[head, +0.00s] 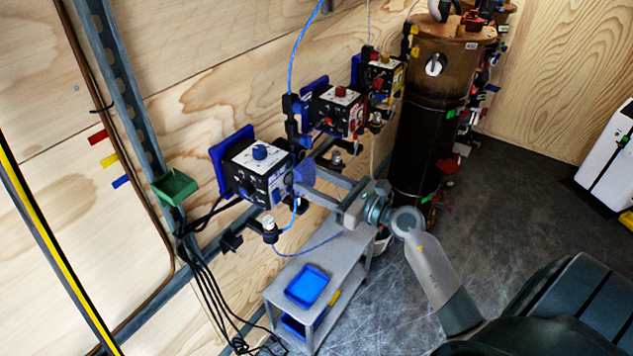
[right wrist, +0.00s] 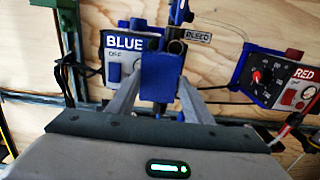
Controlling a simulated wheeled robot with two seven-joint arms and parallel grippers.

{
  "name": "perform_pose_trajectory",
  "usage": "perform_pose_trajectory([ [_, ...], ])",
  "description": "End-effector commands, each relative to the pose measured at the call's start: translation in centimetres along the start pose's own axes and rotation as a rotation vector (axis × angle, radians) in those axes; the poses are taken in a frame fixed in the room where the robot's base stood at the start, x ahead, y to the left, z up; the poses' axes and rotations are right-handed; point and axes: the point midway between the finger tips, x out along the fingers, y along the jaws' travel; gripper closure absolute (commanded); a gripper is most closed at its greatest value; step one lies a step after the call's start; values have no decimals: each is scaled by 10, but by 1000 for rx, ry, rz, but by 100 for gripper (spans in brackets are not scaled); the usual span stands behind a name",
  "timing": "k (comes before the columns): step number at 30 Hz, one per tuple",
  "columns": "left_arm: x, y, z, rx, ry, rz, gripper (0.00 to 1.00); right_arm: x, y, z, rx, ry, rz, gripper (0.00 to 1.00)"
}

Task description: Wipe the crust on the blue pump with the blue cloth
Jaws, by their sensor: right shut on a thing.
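The blue pump (head: 258,172) is a white and black box with a blue knob on top, mounted on the wooden wall. It also shows in the right wrist view (right wrist: 118,72), with the label "BLUE" on its front. My right gripper (head: 302,182) is shut on the blue cloth (right wrist: 160,76). It holds the cloth at the right side of the blue pump; I cannot tell whether the cloth touches it. The cloth hides part of the pump and a dark pipe end behind it. I cannot make out the crust. My left gripper is not in view.
A pump (head: 338,112) with a red knob and another with a yellow face (head: 384,78) hang farther along the wall. A grey cart (head: 340,265) with a blue tray (head: 290,292) stands below. A tall brown tank (head: 425,130) stands behind. Dark floor at right is mostly clear.

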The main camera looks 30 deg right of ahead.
Motion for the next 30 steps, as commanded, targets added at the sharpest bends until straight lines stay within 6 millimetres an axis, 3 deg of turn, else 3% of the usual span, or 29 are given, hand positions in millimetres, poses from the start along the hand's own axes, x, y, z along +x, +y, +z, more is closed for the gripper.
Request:
perform_pose_trajectory([
  [22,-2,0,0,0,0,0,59,10,-1,0,0,-1,0,72],
  [30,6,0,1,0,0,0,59,10,-14,-2,-2,0,0,72],
])
